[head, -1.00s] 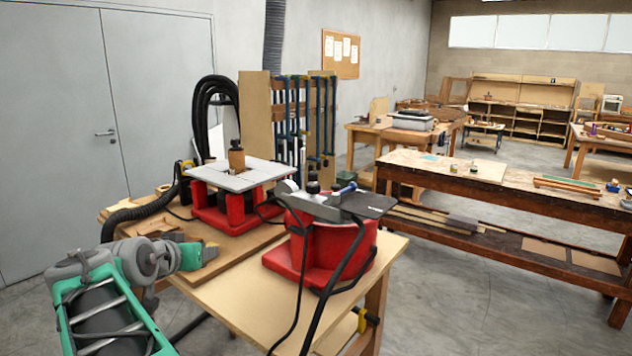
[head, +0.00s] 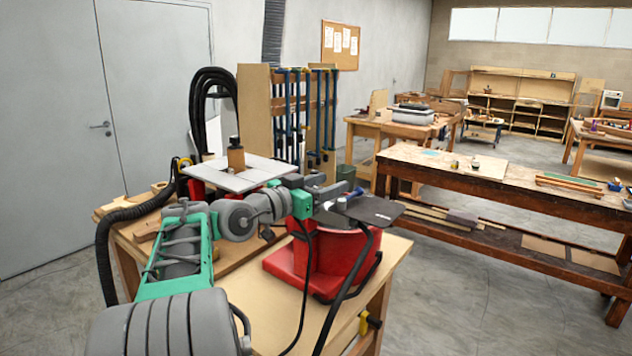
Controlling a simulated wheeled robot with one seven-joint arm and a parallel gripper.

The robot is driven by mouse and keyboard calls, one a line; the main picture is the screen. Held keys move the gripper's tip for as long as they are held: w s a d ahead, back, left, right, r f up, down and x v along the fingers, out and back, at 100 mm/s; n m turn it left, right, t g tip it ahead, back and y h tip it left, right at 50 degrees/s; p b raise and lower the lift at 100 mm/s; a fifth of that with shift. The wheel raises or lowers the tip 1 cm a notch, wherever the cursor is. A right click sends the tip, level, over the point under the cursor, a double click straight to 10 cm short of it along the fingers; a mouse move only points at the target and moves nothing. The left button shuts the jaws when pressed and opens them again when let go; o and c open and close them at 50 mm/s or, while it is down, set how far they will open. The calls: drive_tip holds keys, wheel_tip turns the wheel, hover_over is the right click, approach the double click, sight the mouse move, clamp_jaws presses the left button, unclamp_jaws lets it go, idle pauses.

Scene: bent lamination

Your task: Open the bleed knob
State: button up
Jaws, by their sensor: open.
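The nearer red machine (head: 340,254) stands on the wooden workbench, with a dark grey plate (head: 376,210) on top. A small blue-ended part (head: 353,194) shows at the left of that plate; I cannot tell whether it is the bleed knob. My gripper (head: 336,194) is over the left part of this machine's top, its grey fingers apart and pointing right, close to the blue-ended part. Whether they touch it is unclear. My green and grey arm hides the left of the machine's top, where a dark upright knob stood in view before.
Behind my arm is a second machine with a light grey plate (head: 232,178) carrying a brown bottle-like part (head: 236,155). A black hose (head: 104,250) hangs at left. Dark cables hang before the red machine. The bench's front right corner (head: 392,246) is bare.

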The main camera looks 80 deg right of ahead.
drive_tip(key=shift+s+a, duration=0.15)
drive_tip(key=shift+a, duration=0.05)
drive_tip(key=shift+c, duration=0.5)
drive_tip(key=shift+s+a+r, duration=0.1)
drive_tip(key=c, duration=0.3)
drive_tip(key=shift+w+d+f, duration=0.25)
drive_tip(key=shift+d, duration=0.1)
drive_tip(key=c, duration=0.5)
clamp_jaws()
drive_tip(key=shift+s+f, duration=0.1)
drive_tip(key=shift+f, duration=0.05)
drive_tip(key=shift+n+t+b, duration=0.3)
drive_tip(key=shift+b, duration=0.2)
